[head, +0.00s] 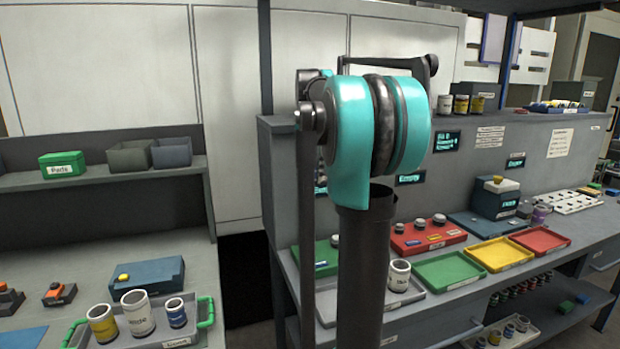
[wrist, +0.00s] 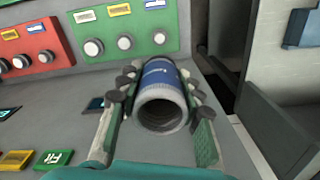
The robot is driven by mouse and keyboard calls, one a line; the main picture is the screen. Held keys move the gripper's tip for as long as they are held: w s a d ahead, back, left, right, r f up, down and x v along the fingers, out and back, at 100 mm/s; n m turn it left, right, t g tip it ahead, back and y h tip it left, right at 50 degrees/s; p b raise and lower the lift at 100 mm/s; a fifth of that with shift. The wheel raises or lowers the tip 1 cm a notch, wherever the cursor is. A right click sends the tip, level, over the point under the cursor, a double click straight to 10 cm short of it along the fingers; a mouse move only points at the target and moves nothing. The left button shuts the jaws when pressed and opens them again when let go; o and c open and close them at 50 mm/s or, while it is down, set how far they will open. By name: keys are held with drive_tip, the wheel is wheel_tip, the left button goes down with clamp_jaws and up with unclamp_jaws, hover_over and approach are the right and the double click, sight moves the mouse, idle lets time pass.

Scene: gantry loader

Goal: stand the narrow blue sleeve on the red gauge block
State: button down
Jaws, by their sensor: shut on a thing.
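My gripper (wrist: 160,125) is shut on a blue sleeve (wrist: 162,72) with grey ends; its open end faces the wrist camera. The red gauge block (wrist: 35,38), with several round posts and coloured labels, is at the left of the wrist view, apart from the sleeve. In the head view the red block (head: 428,237) sits on the bench right of my arm. My arm hides my gripper and the held sleeve there. Another small blue sleeve (head: 177,313) stands in the green-handled tray at lower left.
A green block (wrist: 130,28) with posts stands beyond the sleeve, beside the red one. The green-handled tray (head: 150,340) also holds a white sleeve (head: 138,313) and a yellow one (head: 103,323). Green (head: 450,270), yellow (head: 499,254) and red (head: 539,240) trays line the bench.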

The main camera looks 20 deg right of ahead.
drive_tip(key=shift+r, duration=1.4)
